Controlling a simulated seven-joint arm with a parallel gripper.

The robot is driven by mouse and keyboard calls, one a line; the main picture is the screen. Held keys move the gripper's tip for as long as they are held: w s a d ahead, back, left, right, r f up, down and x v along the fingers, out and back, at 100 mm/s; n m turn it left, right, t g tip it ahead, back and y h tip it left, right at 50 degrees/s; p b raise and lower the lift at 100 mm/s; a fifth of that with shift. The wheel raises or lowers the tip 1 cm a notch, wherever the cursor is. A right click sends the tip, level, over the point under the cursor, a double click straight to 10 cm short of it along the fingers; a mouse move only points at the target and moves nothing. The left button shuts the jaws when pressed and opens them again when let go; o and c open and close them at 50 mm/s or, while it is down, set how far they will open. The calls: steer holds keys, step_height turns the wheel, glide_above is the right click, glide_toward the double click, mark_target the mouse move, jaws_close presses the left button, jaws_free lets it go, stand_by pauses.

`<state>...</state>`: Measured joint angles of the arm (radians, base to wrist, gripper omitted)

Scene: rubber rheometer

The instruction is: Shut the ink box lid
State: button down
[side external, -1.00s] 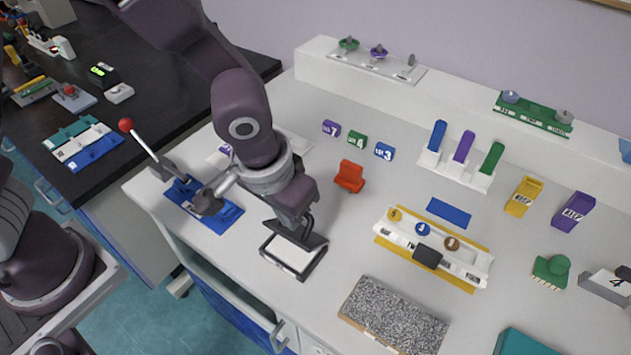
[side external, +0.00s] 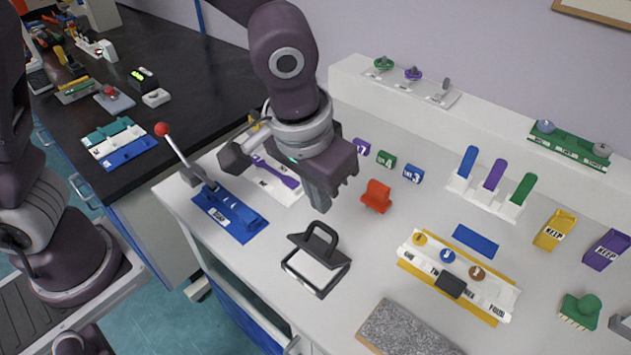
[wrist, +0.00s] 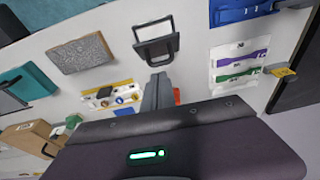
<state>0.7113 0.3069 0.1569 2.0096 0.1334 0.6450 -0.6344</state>
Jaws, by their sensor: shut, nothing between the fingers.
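The ink box (side external: 316,274) is a black frame around a white pad, near the table's front edge. Its black lid (side external: 308,245) with a loop handle stands open, tilted up at the back edge, and the white pad is uncovered. The box also shows at the top of the wrist view (wrist: 137,33), with its lid (wrist: 157,48) nearer my fingers. My gripper (side external: 319,207) is shut and empty, above and behind the lid, apart from it. Its fingers also show in the wrist view (wrist: 157,78).
A blue lever device (side external: 235,218) with a red knob stands left of the box. A red block (side external: 376,196) is behind right. A yellow-based tray (side external: 460,278) and a speckled slab (side external: 405,330) lie to the right. The tabletop around the box is clear.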

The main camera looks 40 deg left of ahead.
steer(key=s+v, duration=0.1)
steer(key=v, duration=0.3)
steer(key=t, duration=0.2)
glide_above(327, 227)
steer(key=w, duration=0.3)
step_height(327, 227, down, 7)
steer(key=s+f, duration=0.2)
steer(key=f, duration=0.1)
steer(key=shift+s+f, duration=0.25)
steer(key=shift+s, duration=0.2)
